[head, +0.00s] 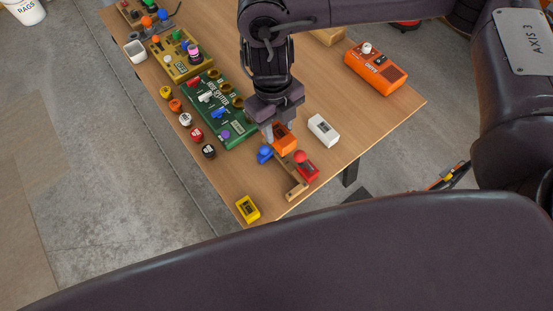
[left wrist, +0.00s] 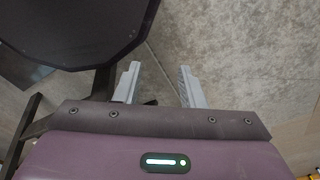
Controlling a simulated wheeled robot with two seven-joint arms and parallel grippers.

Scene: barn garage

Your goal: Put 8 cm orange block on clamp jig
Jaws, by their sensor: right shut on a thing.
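My right gripper (head: 277,132) points down over the near part of the wooden table and is shut on the orange block (head: 285,139). The gripper hides part of the block. The clamp jig (head: 296,190) is a wooden piece with a blue part (head: 265,154) on its left and a red part (head: 306,171) on its right. The orange block is at the jig's far end, between or just above these parts. I cannot tell whether it touches the jig. My left gripper (left wrist: 160,87) is open and empty over the concrete floor in the left wrist view.
A white block (head: 323,130) stands right of the held block, and a yellow block (head: 248,209) lies near the table's front corner. A green board (head: 236,131) and several round coloured pieces lie to the left. An orange box (head: 376,72) stands at the right.

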